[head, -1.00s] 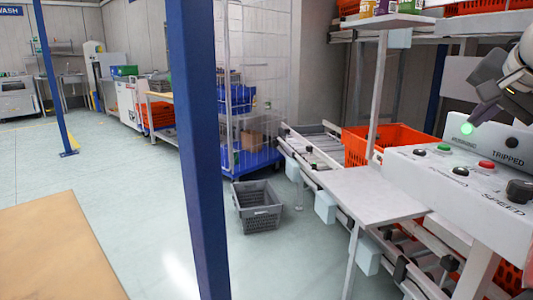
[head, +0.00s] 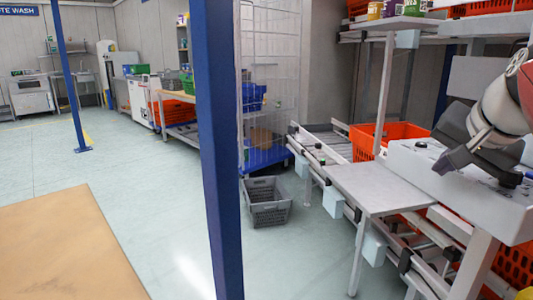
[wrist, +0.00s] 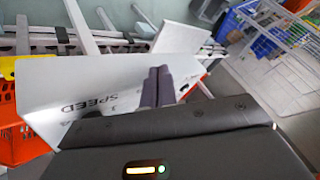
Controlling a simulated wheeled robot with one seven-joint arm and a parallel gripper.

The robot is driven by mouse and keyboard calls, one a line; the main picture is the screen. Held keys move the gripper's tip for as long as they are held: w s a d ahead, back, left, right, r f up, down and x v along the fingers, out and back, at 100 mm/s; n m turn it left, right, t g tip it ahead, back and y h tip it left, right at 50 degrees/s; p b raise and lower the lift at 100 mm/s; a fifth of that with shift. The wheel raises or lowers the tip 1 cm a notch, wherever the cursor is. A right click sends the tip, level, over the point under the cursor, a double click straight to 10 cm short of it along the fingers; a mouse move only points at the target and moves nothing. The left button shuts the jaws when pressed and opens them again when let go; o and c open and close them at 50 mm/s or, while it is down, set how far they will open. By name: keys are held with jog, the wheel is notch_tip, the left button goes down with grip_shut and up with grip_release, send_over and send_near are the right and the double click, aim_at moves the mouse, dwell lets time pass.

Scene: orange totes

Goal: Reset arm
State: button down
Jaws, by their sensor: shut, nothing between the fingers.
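My gripper (head: 447,163) hangs at the right in the head view, with the light grey arm link and a red joint behind it. It is over the left part of the white control box (head: 432,193). In the wrist view the two dark fingers of my gripper (wrist: 159,72) lie side by side, shut and empty. The control box (wrist: 85,92) lies beyond them there, with the word SPEED legible. In the head view my gripper and arm hide most of the box's buttons. I cannot tell whether the fingers touch the box.
A grey metal table (head: 378,189) and roller conveyor stand left of the box. Orange totes (head: 392,134) sit behind it. A blue post (head: 218,160) rises in the middle. A grey crate (head: 267,203) rests on the floor. Open floor lies to the left.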

jog(key=s+a+f+n+g, duration=0.1)
jog(key=s+a+f+n, duration=0.2)
jog(key=f, duration=0.5)
jog(key=s+a+f+n, duration=0.3)
jog(key=s+a+f, duration=0.2)
jog(key=a+f, duration=0.3)
jog(key=s+a+f+n+g, duration=0.1)
jog(key=s+a+f+n, duration=0.2)
jog(key=a+f, duration=0.3)
notch_tip(320, 180, down, 4)
jog(key=shift+s+r+g+y, duration=0.15)
jog(key=shift+s+g+y, duration=0.2)
jog(key=shift+s, duration=0.5)
jog(key=shift+a, duration=0.1)
